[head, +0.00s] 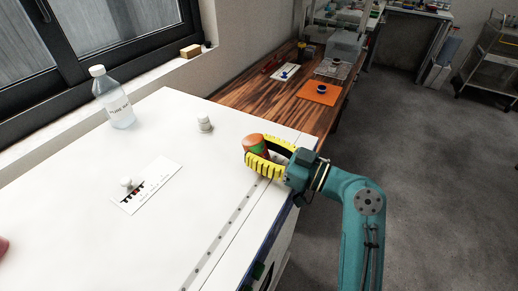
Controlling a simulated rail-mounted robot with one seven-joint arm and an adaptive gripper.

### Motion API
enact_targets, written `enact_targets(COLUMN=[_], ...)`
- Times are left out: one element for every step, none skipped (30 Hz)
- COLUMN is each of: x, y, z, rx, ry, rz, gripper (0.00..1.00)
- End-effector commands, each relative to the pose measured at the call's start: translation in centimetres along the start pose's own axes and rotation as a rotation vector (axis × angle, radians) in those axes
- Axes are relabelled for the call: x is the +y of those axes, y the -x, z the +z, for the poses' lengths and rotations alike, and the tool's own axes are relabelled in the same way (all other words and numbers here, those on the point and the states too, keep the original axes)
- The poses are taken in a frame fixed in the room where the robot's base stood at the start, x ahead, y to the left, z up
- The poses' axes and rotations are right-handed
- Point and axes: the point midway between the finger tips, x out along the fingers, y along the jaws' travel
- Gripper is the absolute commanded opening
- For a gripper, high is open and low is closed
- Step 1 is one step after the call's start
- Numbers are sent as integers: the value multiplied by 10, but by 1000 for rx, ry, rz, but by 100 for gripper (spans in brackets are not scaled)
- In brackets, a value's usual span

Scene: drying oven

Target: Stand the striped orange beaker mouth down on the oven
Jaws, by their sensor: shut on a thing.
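My gripper (262,160) is at the right edge of the white oven top (190,220). Its yellow-and-black fingers are shut around the orange beaker (255,143). The beaker's orange end shows above and left of the fingers, with a greenish part between them. It appears roughly upright, close to or on the oven top; I cannot tell whether it touches. The fingers hide much of its side, so its stripes and which end is the mouth are unclear.
On the oven top stand a clear labelled bottle (115,98), a small whitish container (204,123) and a printed card (146,186) with a small white object on it. A reddish thing (3,245) shows at the left edge. A wooden bench (285,107) lies beyond. The oven top's middle is clear.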

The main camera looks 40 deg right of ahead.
Motion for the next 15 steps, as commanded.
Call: enact_targets(x=[0,0,0,0,0,0,0,0,0,0,0,0,0,0,0], y=[0,0,0,0,0,0,0,0,0,0,0,0,0,1,2], z=[1,0,0,0,0,0,0,0,0,0,0,0,1,1,1], rx=[0,0,0,0,0,0,0,0,0,0,0,0,0,0,0], ry=[0,0,0,0,0,0,0,0,0,0,0,0,0,0,0], rz=[0,0,0,0,0,0,0,0,0,0,0,0,0,0,1], gripper=[13,56,64,69,75,79,79,79,79,79,79,79,79,79,79])
